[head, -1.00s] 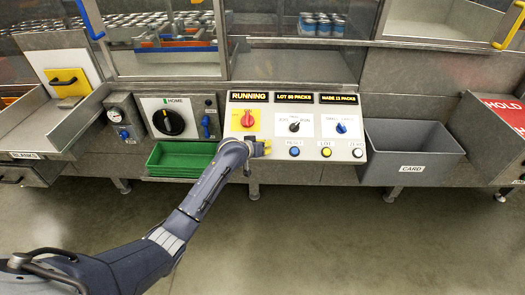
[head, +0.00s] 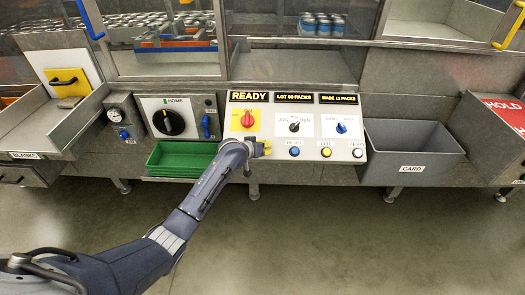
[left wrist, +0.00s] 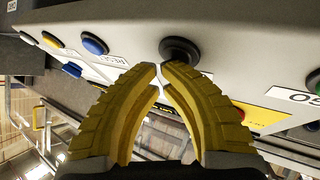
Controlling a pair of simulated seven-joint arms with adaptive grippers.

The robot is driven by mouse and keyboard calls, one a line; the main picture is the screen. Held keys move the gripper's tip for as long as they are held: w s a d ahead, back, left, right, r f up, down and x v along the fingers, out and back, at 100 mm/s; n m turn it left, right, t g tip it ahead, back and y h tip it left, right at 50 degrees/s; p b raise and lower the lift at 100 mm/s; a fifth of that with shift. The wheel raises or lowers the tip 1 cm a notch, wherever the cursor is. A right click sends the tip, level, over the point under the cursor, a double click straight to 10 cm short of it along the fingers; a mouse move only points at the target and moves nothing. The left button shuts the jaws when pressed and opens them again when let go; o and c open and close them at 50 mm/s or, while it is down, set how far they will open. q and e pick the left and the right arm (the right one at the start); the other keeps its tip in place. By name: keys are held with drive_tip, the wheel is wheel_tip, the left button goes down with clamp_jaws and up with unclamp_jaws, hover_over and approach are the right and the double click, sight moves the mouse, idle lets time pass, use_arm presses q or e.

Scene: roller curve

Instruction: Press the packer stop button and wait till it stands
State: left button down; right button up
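The control panel (head: 300,110) shows the sign READY (head: 249,97), with LOT and MADE pack counts beside it. My left gripper (head: 267,148) is at the panel's lower left edge. In the left wrist view its yellow fingers (left wrist: 160,68) are brought together with nothing visible between them. A dark round button (left wrist: 180,48) is just beyond the fingertips; I cannot tell whether they touch it. In the head view my gripper hides that button. My right gripper is not in view.
Blue, yellow and white buttons (head: 326,152) lie right of my gripper. A red knob on a yellow plate (head: 247,119) is above. A green tray (head: 180,158) is at the left and a grey card bin (head: 412,145) at the right. The floor in front is clear.

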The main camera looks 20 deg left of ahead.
use_arm(q)
drive_tip(key=shift+r, duration=0.15)
drive_tip(key=shift+s+d+r, duration=0.1)
drive_tip(key=shift+s+r, duration=0.3)
drive_tip(key=shift+r, duration=0.2)
drive_tip(key=shift+s+d+r, duration=0.1)
drive_tip(key=shift+s+r, duration=0.3)
drive_tip(key=shift+r, duration=0.35)
drive_tip(key=shift+s+d+r, duration=0.1)
drive_tip(key=shift+s+r, duration=0.3)
drive_tip(key=shift+r, duration=0.3)
drive_tip(key=shift+s+d+r, duration=0.1)
drive_tip(key=shift+s+r, duration=0.3)
drive_tip(key=shift+r, duration=0.35)
